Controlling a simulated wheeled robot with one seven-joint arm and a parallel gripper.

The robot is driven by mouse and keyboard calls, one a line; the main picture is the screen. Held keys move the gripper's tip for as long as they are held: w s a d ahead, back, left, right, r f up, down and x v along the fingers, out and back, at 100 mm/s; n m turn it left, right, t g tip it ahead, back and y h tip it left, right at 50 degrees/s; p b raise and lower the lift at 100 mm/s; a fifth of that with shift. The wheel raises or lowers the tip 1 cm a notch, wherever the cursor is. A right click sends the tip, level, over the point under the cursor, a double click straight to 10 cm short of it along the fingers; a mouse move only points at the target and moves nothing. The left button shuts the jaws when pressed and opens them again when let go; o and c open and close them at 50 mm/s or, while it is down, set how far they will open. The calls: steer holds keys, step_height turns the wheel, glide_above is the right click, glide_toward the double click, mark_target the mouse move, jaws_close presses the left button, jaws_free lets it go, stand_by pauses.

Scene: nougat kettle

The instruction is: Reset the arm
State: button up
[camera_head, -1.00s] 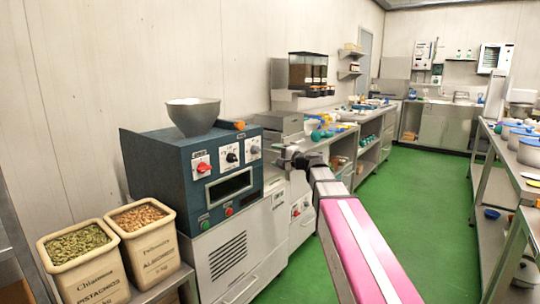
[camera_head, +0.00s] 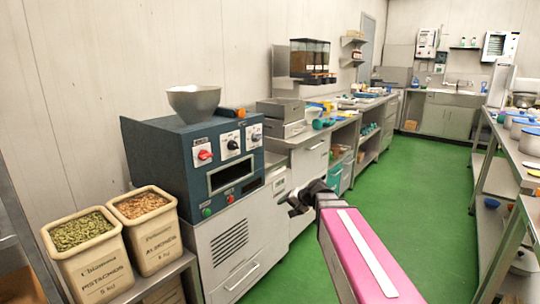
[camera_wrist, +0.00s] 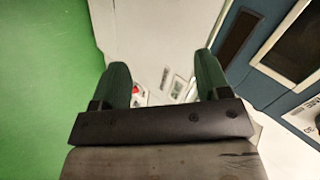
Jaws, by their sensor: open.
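My gripper (camera_head: 297,203) is in front of the lower white front of the machine, at the end of my pink-and-white arm. It is small and dark in the head view. In the wrist view my gripper (camera_wrist: 163,82) is open, with two dark green fingers apart and nothing between them. A pale surface and small panels with a red spot show beyond the fingers, out of focus.
The blue kettle machine (camera_head: 160,165) with knobs carries a grey bowl (camera_head: 194,101). Tubs of pistachios (camera_head: 95,275) and almonds (camera_head: 155,245) stand to its left. A counter (camera_head: 312,143) runs along the wall. Shelving (camera_head: 500,170) stands right. The green floor (camera_head: 415,190) is clear.

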steer(key=s+d+f+n+g+h, duration=0.3)
steer(key=s+d+f+g+h, duration=0.2)
steer(key=s+d+f+h, duration=0.3)
steer(key=s+d+f, duration=0.3)
steer(key=s+f, duration=0.4)
steer(key=s, duration=0.1)
steer(key=shift+s+d+f, duration=0.2)
steer(key=shift+s+f, duration=0.15)
steer(key=shift+f, duration=0.05)
steer(key=shift+c, duration=0.3)
